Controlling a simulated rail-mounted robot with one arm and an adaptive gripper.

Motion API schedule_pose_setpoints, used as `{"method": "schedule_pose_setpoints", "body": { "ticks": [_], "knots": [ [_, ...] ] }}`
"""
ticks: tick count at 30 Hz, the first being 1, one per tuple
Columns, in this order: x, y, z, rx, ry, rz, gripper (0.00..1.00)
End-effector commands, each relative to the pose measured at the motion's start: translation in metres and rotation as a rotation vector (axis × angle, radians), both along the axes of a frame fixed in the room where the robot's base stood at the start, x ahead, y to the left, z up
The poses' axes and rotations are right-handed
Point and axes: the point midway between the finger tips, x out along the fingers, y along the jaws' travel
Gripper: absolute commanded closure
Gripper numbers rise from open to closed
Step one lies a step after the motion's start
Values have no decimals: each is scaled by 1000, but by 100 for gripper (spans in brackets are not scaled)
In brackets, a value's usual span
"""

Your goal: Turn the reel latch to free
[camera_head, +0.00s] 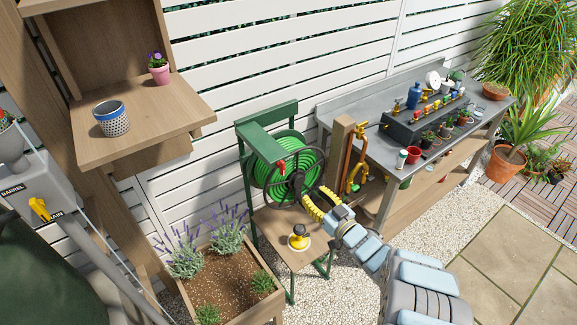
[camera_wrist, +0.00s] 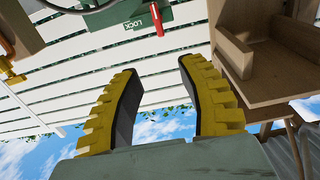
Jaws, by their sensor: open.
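The reel latch, a small red lever (camera_head: 281,167), is on the green hose reel frame (camera_head: 267,116), in front of the coiled green hose (camera_head: 262,172). My gripper (camera_head: 318,203) is to the lower right of the latch, near the reel's dark handwheel (camera_head: 300,184). In the wrist view my gripper (camera_wrist: 160,66) has its yellow fingers wide apart with nothing between them. It is apart from the latch.
A yellow-and-black knob (camera_head: 299,237) sits on a small wooden shelf below. A lavender planter (camera_head: 225,285) is lower left. The potting bench (camera_head: 365,130) is at right.

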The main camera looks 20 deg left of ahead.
Motion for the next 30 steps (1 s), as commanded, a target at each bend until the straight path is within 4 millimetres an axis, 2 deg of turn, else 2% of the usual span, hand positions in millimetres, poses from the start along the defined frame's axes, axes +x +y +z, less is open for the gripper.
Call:
{"method": "schedule_pose_setpoints", "body": {
  "ticks": [8, 30],
  "knots": [
    [1, 4, -5, -12, 14, 8, 60],
    [42, 61, -8, -10, 11, 8, 60]
  ]
}}
